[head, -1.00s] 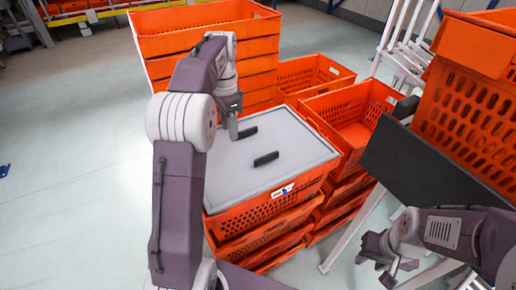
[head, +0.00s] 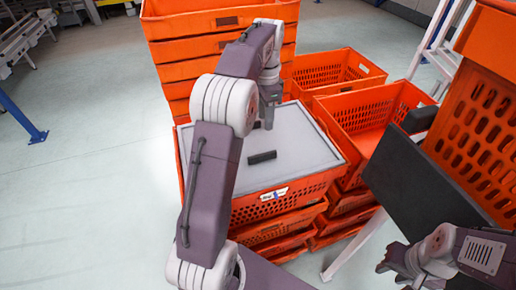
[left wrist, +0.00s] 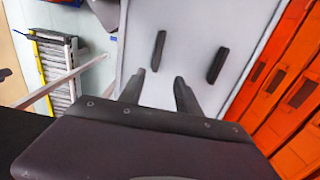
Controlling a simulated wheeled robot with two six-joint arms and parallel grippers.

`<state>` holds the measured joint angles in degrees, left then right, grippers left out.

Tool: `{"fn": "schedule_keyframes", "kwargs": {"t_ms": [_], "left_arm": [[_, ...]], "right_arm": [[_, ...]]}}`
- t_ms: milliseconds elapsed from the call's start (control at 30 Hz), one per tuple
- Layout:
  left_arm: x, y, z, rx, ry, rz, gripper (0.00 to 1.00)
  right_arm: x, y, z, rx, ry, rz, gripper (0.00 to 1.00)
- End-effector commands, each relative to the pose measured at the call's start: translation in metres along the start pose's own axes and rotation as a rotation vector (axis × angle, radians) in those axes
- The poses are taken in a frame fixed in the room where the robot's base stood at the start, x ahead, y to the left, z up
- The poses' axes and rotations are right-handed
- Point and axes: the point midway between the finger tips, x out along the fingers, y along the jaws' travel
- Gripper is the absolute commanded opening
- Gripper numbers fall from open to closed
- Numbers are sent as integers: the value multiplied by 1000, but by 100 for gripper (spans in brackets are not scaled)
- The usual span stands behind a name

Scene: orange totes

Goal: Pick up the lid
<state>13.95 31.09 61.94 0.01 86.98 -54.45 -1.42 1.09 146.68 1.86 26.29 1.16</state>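The lid (head: 300,150) is a flat grey panel on top of an orange tote (head: 290,199) at the top of a stack. Its near black handle (head: 262,157) shows clearly; the far one is mostly hidden behind my left arm. My left gripper (head: 268,125) points down over the far part of the lid. In the left wrist view the fingers (left wrist: 158,93) are apart and empty. Both handles, one left (left wrist: 158,50) and one right (left wrist: 216,65), show beyond the fingertips on the lid (left wrist: 190,30). My right gripper (head: 393,262) is at lower right, fingers apart, empty, away from the lid.
A taller stack of orange totes (head: 215,50) stands behind the lid. Open orange totes (head: 340,110) stand to its right. A dark panel (head: 420,180) and a large orange tote (head: 480,120) are near my right arm. The floor at left is mostly clear.

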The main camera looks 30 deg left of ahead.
Motion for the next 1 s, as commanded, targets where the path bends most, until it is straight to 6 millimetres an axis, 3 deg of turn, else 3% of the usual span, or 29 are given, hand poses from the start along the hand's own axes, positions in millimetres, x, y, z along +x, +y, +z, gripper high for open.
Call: {"fn": "schedule_keyframes", "kwargs": {"t_ms": [500,700,1000], "left_arm": [[78,0,0,0,0,0,40],[79,0,0,0,-1,1,40],[115,1,1,0,0,1,40]], "right_arm": [[78,2,8,0,0,0,36],[76,2,8,0,0,0,36],[70,1,7,0,0,0,36]]}}
